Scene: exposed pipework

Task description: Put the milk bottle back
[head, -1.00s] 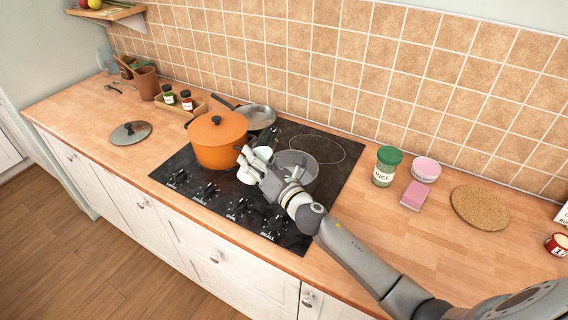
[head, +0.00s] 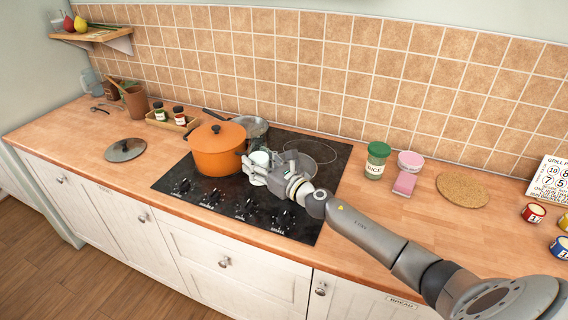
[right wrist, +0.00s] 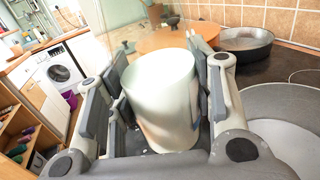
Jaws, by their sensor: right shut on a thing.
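The milk bottle appears as a pale, whitish cylinder (head: 261,158) just right of the orange pot, above the black hob. I cannot tell whether the bottle touches the hob. My left gripper is not in view.
The orange pot (head: 218,150) is close on the left of the bottle. A grey pan (head: 297,165) lies just right, and another pan (head: 251,126) behind. A rice jar (head: 376,162), a pink bowl (head: 410,160) and a cork mat (head: 463,190) stand right.

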